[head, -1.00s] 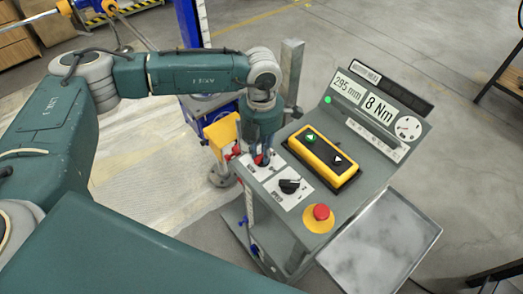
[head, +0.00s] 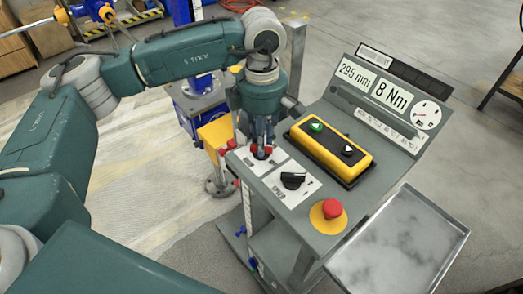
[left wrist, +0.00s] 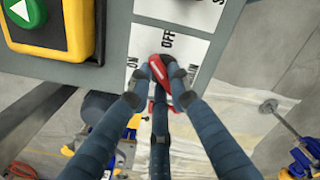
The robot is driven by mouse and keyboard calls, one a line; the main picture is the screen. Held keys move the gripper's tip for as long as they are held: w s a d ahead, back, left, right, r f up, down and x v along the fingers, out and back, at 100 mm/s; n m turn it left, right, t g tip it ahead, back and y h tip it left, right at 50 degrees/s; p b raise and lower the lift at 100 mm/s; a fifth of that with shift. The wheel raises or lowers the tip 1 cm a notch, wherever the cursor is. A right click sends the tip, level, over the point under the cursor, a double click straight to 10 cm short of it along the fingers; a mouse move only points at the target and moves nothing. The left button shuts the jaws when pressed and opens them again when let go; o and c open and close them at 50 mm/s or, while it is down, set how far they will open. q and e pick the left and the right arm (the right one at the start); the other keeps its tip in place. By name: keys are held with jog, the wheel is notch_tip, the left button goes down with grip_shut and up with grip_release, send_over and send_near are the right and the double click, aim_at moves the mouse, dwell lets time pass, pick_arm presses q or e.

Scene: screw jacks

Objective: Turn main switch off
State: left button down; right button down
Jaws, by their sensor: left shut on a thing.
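The main switch is a red rotary knob (left wrist: 160,75) on a white label plate at the corner of the grey control console. My right gripper is not in view.
Beside the switch are a black selector knob (head: 293,181), a yellow box with green and black buttons (head: 331,150), and a red emergency stop (head: 332,209). The display panel (head: 385,95) reads 295 mm and 8 Nm. A metal tray (head: 398,245) is at the right.

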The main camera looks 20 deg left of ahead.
pick_arm(q)
jog(key=m+b, duration=0.4)
jog(key=shift+w+d+f+m, duration=0.1)
jog(key=shift+m, duration=0.2)
jog(key=shift+m+b, duration=0.75)
jog(key=shift+m, duration=0.35)
jog(key=shift+r+m+b, duration=0.2)
jog(key=shift+m+b, duration=0.25)
jog(key=shift+m, duration=0.45)
jog(key=shift+r, duration=0.1)
jog(key=c, duration=1.6)
grip_release()
notch_tip(320, 180, up, 12)
jog(key=shift+f, duration=0.1)
jog(key=shift+s+f, duration=0.1)
jog(key=shift+s, duration=0.1)
